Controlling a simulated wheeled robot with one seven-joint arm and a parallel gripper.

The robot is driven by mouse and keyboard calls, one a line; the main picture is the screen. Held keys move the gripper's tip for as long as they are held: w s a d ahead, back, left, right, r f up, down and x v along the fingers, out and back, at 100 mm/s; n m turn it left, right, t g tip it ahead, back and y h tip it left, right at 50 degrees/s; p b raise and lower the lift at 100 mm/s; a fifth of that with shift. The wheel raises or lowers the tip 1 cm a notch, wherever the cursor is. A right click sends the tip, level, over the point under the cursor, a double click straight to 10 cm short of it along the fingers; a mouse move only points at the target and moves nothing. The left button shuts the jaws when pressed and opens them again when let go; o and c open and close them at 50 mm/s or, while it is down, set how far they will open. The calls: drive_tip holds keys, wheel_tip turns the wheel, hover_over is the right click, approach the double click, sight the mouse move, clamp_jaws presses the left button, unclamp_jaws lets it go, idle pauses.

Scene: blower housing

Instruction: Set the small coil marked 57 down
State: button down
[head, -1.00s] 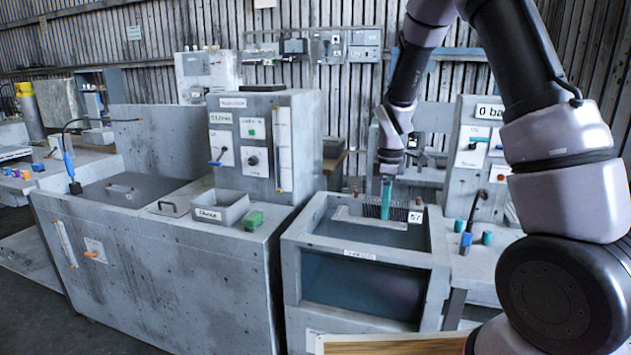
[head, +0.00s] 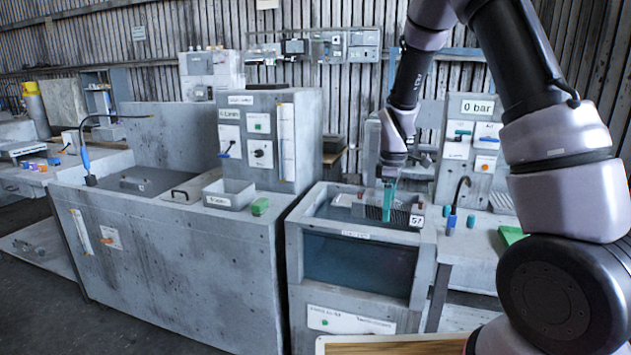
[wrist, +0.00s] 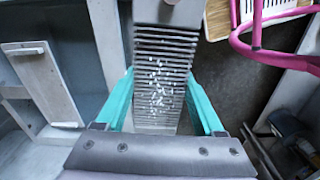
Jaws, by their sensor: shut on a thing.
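The small coil is a grey finned block marked 57 (head: 401,213), held level at the open top of a grey tank (head: 294,250) with a dark front window. My gripper (head: 388,208) points down with its teal fingers on the coil. In the wrist view the coil (wrist: 160,60) lies between the two teal fingers (wrist: 167,105), which are shut on its sides. White specks cover the middle of its fins. I cannot tell whether the coil touches the tank's rim.
A grey bin (head: 228,195) and a green block (head: 260,207) sit on the left cabinet (head: 180,260). Right of the tank, a bench (head: 480,245) carries small teal pieces and a panel reading 0 bar (head: 477,107). A pink frame (wrist: 255,30) shows in the wrist view.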

drive_tip(key=shift+w+d+f+m, duration=0.15)
drive_tip(key=shift+d+f+m, duration=0.5)
drive_tip(key=shift+m, duration=0.45)
drive_tip(key=w+d+f+m, duration=0.1)
drive_tip(key=d+f+m, duration=0.5)
drive_tip(key=m, duration=0.5)
drive_tip(key=shift+d+f, duration=0.4)
drive_tip(key=shift+d, duration=0.4)
